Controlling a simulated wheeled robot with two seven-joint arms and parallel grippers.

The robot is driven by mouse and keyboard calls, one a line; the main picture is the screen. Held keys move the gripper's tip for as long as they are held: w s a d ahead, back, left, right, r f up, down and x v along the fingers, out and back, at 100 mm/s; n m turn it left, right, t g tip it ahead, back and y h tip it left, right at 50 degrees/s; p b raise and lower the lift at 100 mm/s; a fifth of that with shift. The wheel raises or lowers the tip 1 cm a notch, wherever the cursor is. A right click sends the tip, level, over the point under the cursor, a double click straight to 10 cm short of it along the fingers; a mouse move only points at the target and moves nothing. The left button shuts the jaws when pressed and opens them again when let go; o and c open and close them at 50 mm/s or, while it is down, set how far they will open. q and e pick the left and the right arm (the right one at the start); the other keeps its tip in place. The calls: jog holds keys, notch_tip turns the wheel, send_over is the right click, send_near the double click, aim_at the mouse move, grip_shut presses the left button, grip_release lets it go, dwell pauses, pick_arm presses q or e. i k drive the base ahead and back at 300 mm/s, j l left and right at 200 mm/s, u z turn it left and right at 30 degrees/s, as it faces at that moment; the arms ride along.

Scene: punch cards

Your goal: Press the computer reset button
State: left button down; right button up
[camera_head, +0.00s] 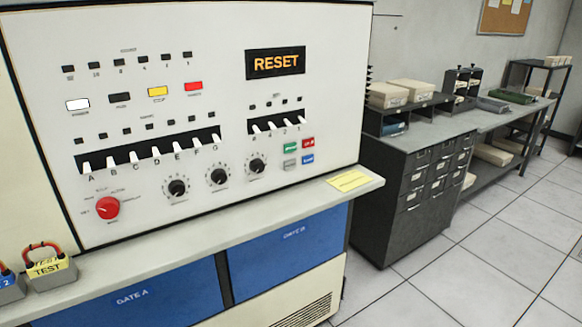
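The computer's pale front panel (225,100) fills the left and middle of the head view. A dark sign (275,62) at its upper right reads RESET in amber letters. Low on the right of the panel is a small cluster: a green button (290,147), a red button (308,143), a grey button (290,162) and a blue button (307,159). Their labels are too small to read. A round red knob (107,208) sits at the lower left. Neither of my grippers is in view.
A ledge (230,228) juts out below the panel, with a yellow card (348,181) and a TEST block (48,268) on it. Three black dials (218,178) and white toggle switches (155,153) crowd the panel. A drawer cabinet (410,190) stands right; tiled floor (480,270) is clear.

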aim_at(289, 165)
jog(key=i+l+u, duration=0.1)
jog(key=l, duration=0.25)
jog(key=i+l, duration=0.25)
jog(key=l, duration=0.15)
jog(key=i+l+u, duration=0.15)
jog(key=l, duration=0.2)
jog(key=i+l+u, duration=0.1)
jog(key=l, duration=0.3)
jog(key=i+l+u, duration=0.1)
jog(key=l, duration=0.3)
jog(key=i+l, duration=0.25)
jog(key=l, duration=0.15)
jog(key=u, duration=0.05)
